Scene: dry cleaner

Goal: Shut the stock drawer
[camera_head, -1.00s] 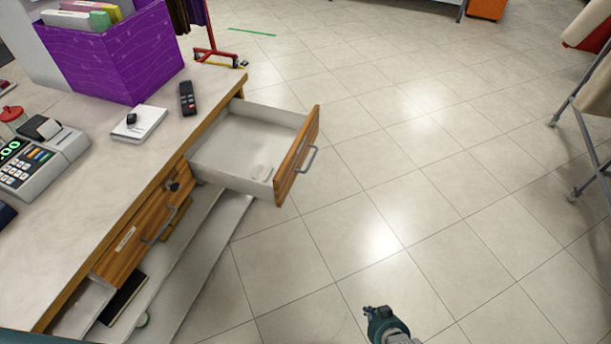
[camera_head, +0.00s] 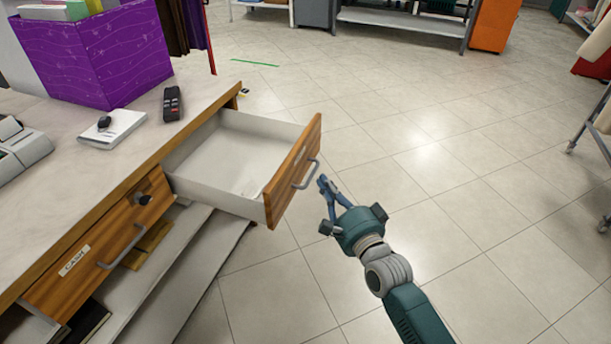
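The open drawer (camera_head: 290,172) has a wooden front and white inner walls, and it sticks far out of the counter's right side. A grey bar handle (camera_head: 307,174) is on its front; no label on it is readable from here. Whether a fingertip touches the handle is hard to tell. My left gripper is out of view.
A closed drawer labelled CASH (camera_head: 74,261) with a lock is nearer on the counter (camera_head: 60,205). The tiled floor right of the drawer is clear. A rack (camera_head: 590,130) stands far right.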

